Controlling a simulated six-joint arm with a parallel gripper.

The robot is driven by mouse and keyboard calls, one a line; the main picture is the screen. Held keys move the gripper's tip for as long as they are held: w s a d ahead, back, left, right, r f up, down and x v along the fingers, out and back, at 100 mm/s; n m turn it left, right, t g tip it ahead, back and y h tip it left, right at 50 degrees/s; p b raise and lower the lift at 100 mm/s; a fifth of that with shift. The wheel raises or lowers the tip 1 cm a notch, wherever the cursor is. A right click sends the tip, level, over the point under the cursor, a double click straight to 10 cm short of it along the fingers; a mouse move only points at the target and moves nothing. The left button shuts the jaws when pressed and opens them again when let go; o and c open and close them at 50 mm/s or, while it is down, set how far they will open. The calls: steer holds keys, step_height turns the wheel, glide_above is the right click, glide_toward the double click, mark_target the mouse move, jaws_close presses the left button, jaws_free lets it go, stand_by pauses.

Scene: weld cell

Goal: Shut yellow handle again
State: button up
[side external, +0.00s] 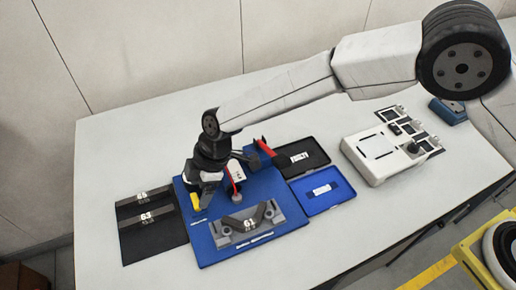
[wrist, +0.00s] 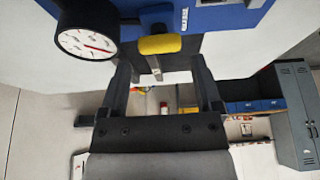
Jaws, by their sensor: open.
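The yellow handle (side external: 196,201) is at the left side of the blue fixture plate (side external: 208,252), close beside my gripper (side external: 203,190). In the wrist view the yellow handle (wrist: 160,45) is a rounded grip on a thin metal lever, just ahead of my fingertips and roughly centred between them. My gripper (wrist: 161,66) is open, one finger on each side, with nothing held. Whether a finger touches the handle cannot be told. The clamp mechanism behind the handle is mostly hidden.
A round dial gauge (wrist: 88,40) is beside my left finger in the wrist view. A red handle (side external: 232,172) stands close to my gripper. A grey V-shaped block marked 61 (side external: 246,218) sits on the plate. Black mats (side external: 150,237) lie left, bins (side external: 325,199) right.

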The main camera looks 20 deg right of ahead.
mark_target(196, 200)
steer(key=shift+x, duration=1.5)
steer(key=c, duration=1)
